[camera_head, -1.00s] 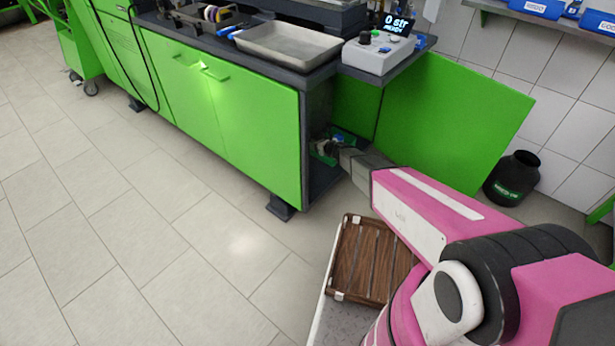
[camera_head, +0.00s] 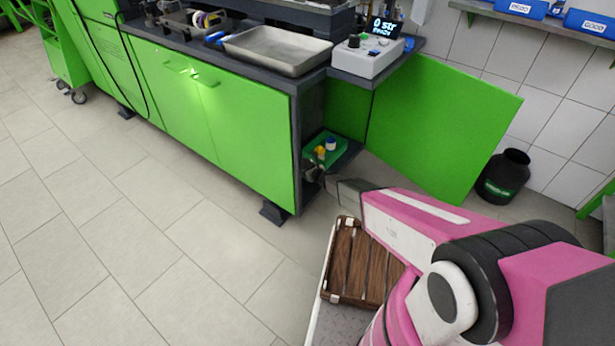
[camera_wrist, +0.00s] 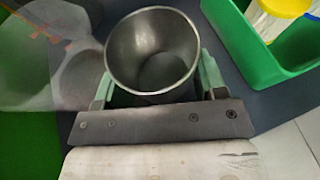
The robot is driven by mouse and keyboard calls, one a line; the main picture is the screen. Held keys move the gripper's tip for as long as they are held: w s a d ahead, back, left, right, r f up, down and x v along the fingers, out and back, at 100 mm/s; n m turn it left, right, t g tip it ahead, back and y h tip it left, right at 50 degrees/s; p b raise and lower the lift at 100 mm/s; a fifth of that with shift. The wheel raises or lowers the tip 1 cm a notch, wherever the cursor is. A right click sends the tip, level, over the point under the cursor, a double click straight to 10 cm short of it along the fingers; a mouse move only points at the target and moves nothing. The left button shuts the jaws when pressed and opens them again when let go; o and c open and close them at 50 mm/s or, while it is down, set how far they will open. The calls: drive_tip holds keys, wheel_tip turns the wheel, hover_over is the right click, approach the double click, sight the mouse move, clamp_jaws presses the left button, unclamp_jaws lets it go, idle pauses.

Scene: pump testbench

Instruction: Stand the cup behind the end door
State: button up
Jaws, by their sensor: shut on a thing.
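The cup (camera_wrist: 150,48) is a grey metal cup, seen from above into its empty inside in the wrist view. My gripper (camera_wrist: 155,85) is shut on it, with a pale green finger at each side. The end door (camera_head: 440,130) is a green panel standing open at the right end of the bench. In the head view my gripper (camera_head: 317,178) is at the front of the open end compartment, in front of a green bin. I cannot make out the cup clearly there. Whether the cup touches the compartment floor cannot be told.
The green bin (camera_head: 347,150) holds yellow-topped and blue-topped things; it shows to the right of the cup in the wrist view (camera_wrist: 235,35). A translucent grey shape (camera_wrist: 70,70) is left of the cup. A wooden crate (camera_head: 350,265) is below my arm. A black container (camera_head: 503,177) stands by the wall.

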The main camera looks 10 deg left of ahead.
drive_tip(key=shift+f, duration=2.2)
drive_tip(key=shift+f, duration=0.2)
drive_tip(key=o, duration=0.7)
